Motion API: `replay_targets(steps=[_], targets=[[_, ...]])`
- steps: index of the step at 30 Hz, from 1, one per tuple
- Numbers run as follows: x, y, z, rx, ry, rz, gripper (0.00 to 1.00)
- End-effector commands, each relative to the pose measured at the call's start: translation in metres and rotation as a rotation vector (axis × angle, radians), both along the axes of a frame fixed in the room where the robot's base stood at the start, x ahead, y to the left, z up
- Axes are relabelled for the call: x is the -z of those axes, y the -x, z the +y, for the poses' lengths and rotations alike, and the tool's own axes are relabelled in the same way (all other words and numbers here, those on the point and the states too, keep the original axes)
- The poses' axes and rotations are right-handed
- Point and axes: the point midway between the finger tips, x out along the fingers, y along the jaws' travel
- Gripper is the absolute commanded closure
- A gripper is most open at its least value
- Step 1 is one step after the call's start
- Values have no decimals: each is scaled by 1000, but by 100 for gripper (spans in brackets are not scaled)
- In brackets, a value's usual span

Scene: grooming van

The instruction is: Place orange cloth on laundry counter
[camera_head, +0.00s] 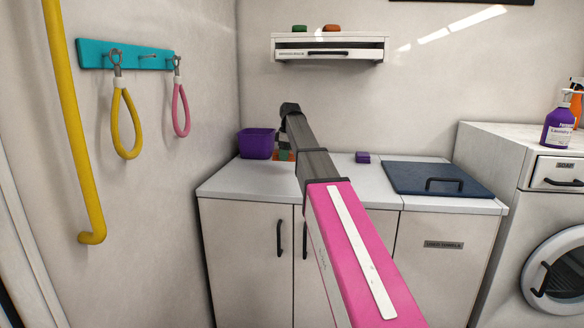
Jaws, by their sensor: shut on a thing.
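My arm reaches up and away from the bottom right, and its dark far end (290,109) is above the back of the white counter (232,184). My gripper's fingers are hidden behind the arm. A small orange patch (284,156), which looks like the orange cloth, shows just left of the arm beneath that end. A dark green patch is directly above it. The arm hides most of both, so I cannot tell whether the orange piece touches the counter. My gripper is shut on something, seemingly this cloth.
A purple bin (256,144) stands at the counter's back left. A small purple item (362,157) and a dark blue lid (436,178) with a handle lie to the right. A wall shelf (328,48) hangs above. A washer cabinet (530,143) with spray bottles stands at right.

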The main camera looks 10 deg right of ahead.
Motion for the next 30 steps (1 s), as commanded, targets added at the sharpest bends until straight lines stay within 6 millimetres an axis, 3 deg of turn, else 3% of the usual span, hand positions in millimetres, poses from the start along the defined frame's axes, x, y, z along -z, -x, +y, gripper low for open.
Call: replay_targets(steps=[3, 9, 14, 21, 30], targets=[[12, -15, -17, 1, 0, 1, 51], [23, -25, -29, 0, 0, 0, 51], [33, -25, -30, -1, 0, 1, 51], [63, -24, -30, -1, 0, 1, 51], [64, -25, -30, -1, 0, 0, 51]])
